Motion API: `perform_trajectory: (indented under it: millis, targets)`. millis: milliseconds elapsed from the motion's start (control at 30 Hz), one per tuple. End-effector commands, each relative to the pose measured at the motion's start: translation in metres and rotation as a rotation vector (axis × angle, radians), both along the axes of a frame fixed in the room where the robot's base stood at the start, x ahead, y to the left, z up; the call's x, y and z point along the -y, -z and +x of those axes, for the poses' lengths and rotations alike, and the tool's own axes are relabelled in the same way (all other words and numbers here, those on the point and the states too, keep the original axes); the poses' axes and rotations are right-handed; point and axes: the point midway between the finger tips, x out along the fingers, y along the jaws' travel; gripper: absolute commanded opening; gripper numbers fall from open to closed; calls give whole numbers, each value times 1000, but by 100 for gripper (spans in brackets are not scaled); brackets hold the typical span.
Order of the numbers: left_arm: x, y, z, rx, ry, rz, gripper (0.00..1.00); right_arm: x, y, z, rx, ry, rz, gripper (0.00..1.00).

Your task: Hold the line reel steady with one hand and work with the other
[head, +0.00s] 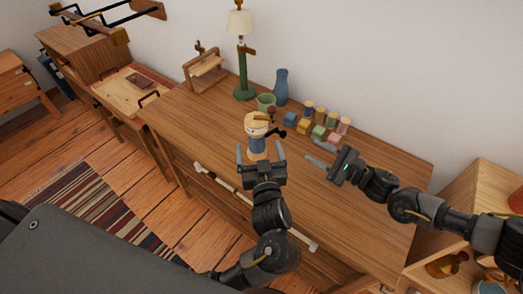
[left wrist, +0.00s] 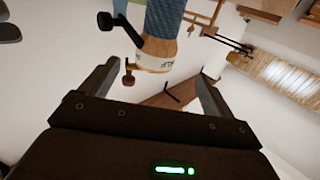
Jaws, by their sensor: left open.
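The line reel (head: 257,122) stands upright on the wooden desk, with a cream upper part, a blue body and a dark crank on its right side. My left gripper (head: 260,151) is open, its fingers on either side of the reel's lower part. In the left wrist view the reel (left wrist: 163,20) appears inverted between and beyond the open fingers (left wrist: 165,90), with its black crank arm and a reddish knob at its left. I see no clear contact. My right gripper (head: 316,152) is to the right of the reel, apart from it, fingers pointing left with a gap between them.
Small coloured blocks (head: 303,127) and several little jars stand behind the right gripper. A green mug (head: 266,102), blue vase (head: 281,87) and lamp (head: 242,75) stand behind the reel. The desk's left part (head: 195,118) is mostly clear. A shelf (head: 450,230) stands right.

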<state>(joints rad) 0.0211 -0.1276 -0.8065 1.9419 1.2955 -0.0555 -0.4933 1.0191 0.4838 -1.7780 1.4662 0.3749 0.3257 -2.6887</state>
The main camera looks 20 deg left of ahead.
Motion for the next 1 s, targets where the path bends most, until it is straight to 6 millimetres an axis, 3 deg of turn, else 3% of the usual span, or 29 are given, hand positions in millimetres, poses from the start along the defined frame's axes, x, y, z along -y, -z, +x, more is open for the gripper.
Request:
perform_trajectory:
  millis: [133,367,800,1000]
  targets:
    - [8,-5,-1,5,-2,-19,88,0,0,0,0,0,0,36]
    - [3,-5,9,5,-1,-16,88,0,0,0,0,0,0,36]
    - [-33,-5,74,4,-3,-15,88,0,0,0,0,0,0,36]
    - [-42,-5,91,3,-1,-16,88,0,0,0,0,0,0,36]
